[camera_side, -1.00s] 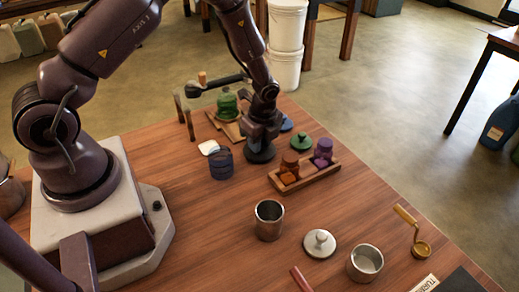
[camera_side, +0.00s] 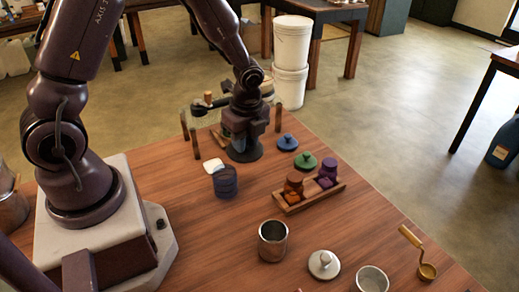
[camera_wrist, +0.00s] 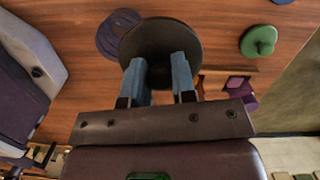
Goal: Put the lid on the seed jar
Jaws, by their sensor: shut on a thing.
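My gripper (camera_wrist: 167,70) is shut on the knob of a dark round lid (camera_wrist: 140,40). In the side view the lid (camera_side: 240,156) is level under my gripper, beyond a dark blue, see-through ribbed jar (camera_side: 226,184). That jar has no lid on it. A dark blue round shape at the lid's left in the wrist view (camera_wrist: 109,38) seems to be the same jar. The lid is beside the jar, not over it. I cannot tell for sure which container is the seed jar. My gripper hides part of the area behind it.
A blue lid (camera_side: 288,142) and a green lid (camera_side: 305,161) lie to the right. A metal cup (camera_side: 272,240) and a pale lid (camera_side: 323,265) stand nearer. Wooden posts (camera_side: 278,118) rise behind.

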